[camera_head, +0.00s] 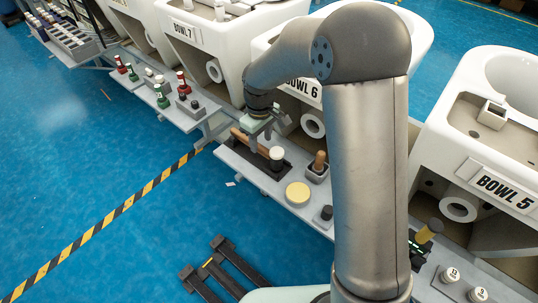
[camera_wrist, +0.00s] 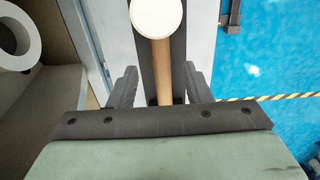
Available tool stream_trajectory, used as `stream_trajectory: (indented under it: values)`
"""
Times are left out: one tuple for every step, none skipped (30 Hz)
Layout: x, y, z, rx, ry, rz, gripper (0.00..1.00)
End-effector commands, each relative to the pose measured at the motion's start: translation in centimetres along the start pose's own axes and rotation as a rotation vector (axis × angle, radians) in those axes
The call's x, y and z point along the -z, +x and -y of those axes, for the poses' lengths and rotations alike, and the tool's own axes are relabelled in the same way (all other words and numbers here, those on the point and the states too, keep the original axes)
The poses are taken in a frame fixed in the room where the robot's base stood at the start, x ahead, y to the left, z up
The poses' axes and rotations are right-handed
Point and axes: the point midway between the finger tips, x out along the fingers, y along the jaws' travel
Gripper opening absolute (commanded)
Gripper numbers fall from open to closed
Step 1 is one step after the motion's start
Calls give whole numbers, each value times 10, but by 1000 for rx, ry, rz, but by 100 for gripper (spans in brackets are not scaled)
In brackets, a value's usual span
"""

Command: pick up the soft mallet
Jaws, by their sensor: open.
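The soft mallet, with a wooden handle and a pale round head face (camera_head: 277,153), lies on a dark rest on the grey shelf. In the wrist view its white head face (camera_wrist: 156,17) is at the top and its handle (camera_wrist: 161,70) runs down toward my gripper (camera_wrist: 161,85). My gripper (camera_head: 262,130) is open above the handle, with one finger on each side of it. The handle's near end is hidden behind the gripper body. I cannot tell whether the fingers touch the handle.
The grey shelf (camera_head: 229,158) also holds a wooden-handled tool (camera_head: 320,160) in a holder, a yellow disc (camera_head: 298,193) and a small dark item (camera_head: 326,213). Behind stand white bowl units, including BOWL 5 (camera_head: 505,188). Blue floor (camera_head: 90,150) lies open in front, with a black rack (camera_head: 212,272).

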Motion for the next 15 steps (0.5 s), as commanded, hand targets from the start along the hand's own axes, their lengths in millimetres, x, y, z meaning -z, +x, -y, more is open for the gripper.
stream_trajectory:
  values:
    - [-1, 8, 1, 1, 0, 2, 45]
    - [-2, 12, 1, 2, 0, 2, 45]
    - [-3, 19, 2, 2, 0, 4, 45]
    - [-4, 24, 2, 2, 0, 4, 45]
    - [-4, 29, 3, 2, 0, 3, 45]
    - [-5, 34, 3, 2, 1, 3, 45]
    - [-4, 38, 2, 2, 1, 3, 45]
    - [-4, 42, 2, 1, 1, 2, 45]
    - [-4, 45, 2, 1, 1, 1, 45]
    - [-4, 47, 2, 1, 1, 1, 45]
    - [-4, 48, 2, 1, 1, 1, 45]
    - [-4, 49, 2, 0, 1, 1, 45]
    - [-4, 49, 2, 0, 1, 0, 45]
    - [-4, 49, 2, 0, 1, 0, 45]
    - [-4, 49, 2, 0, 1, 0, 45]
